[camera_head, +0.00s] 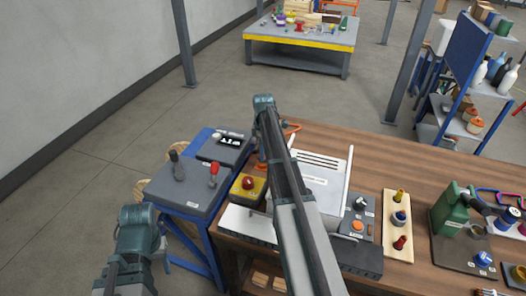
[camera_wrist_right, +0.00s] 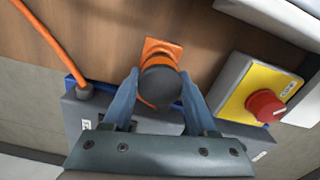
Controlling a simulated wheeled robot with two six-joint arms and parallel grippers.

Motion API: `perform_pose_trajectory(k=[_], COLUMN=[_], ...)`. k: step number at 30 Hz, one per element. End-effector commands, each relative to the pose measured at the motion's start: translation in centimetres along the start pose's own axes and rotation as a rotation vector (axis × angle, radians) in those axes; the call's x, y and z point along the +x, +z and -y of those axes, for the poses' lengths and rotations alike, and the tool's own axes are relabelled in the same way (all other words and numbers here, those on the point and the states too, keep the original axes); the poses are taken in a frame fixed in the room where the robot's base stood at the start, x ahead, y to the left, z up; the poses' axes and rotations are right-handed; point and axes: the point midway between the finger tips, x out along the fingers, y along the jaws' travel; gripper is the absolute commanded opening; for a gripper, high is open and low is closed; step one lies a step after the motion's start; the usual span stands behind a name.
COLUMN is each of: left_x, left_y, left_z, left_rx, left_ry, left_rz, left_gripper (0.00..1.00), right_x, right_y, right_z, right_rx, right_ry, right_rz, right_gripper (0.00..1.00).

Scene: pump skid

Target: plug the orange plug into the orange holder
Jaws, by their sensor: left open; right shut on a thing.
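In the right wrist view, my right gripper (camera_wrist_right: 158,98) is shut on the orange plug (camera_wrist_right: 159,86), which has a dark rounded back and orange edges. The orange holder (camera_wrist_right: 163,48) shows as an orange square plate just beyond the plug, against the wooden tabletop. The plug's front end is hidden, so I cannot tell whether it is in the holder. In the head view, my right arm hides most of the plug and holder. My left gripper (camera_head: 165,264) is open and low at the left, in front of the blue-framed cart and apart from the plug.
An orange cable (camera_wrist_right: 42,42) runs to a grey box on the blue-framed cart (camera_head: 188,190). A yellow box with a red button (camera_head: 248,184) is close to the right gripper. A white-sided case (camera_head: 322,178) and control boxes crowd the wooden table (camera_head: 375,150). The table's back is clear.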

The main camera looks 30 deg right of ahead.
Motion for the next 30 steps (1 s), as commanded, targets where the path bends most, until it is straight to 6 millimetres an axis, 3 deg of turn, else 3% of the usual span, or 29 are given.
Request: perform_pose_trajectory(k=[30], left_x=[2.0], left_y=[-0.1], left_z=[-0.2], left_rx=[0.000], left_ry=[0.000], left_rz=[0.000], left_gripper=[0.50], right_x=[2.0], right_y=[0.0], right_z=[0.0], right_rx=[0.000], right_ry=[0.000], right_rz=[0.000], right_gripper=[0.00])
